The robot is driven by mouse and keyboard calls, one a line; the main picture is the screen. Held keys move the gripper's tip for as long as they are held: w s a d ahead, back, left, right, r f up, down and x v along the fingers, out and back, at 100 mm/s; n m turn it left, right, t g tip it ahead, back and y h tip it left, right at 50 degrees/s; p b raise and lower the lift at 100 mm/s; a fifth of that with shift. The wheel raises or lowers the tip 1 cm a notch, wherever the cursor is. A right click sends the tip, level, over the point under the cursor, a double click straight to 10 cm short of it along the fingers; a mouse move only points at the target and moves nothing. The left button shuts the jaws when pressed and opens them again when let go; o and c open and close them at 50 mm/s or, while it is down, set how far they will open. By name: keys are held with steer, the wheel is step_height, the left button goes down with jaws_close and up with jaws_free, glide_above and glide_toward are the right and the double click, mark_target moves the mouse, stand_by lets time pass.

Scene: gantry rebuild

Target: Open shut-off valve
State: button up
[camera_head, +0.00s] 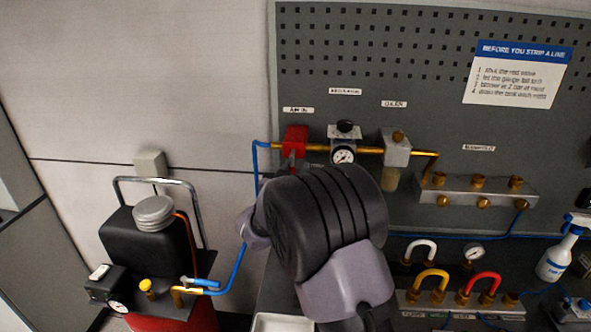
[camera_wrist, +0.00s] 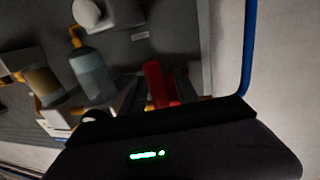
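The red shut-off valve (camera_head: 295,139) sits on the brass line under the "AIR IN" label, at the upper middle of the head view. A blue hose runs down beside it. In the wrist view, the red valve part (camera_wrist: 154,80) shows at my gripper (camera_wrist: 158,88), with dark finger shapes on either side of it. I cannot tell whether the fingers touch it or are clamped on it. In the head view my own arm hides most of my gripper and the area below the valve.
Right of the valve are a regulator gauge (camera_head: 343,154), an oiler (camera_head: 396,148) and a manifold (camera_head: 478,190). A compressor (camera_head: 150,240) stands at the lower left. A spray bottle (camera_head: 560,250) stands at the right. The blue hose (camera_wrist: 250,50) passes close to my gripper.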

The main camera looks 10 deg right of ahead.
jaws_close()
stand_by(1.4)
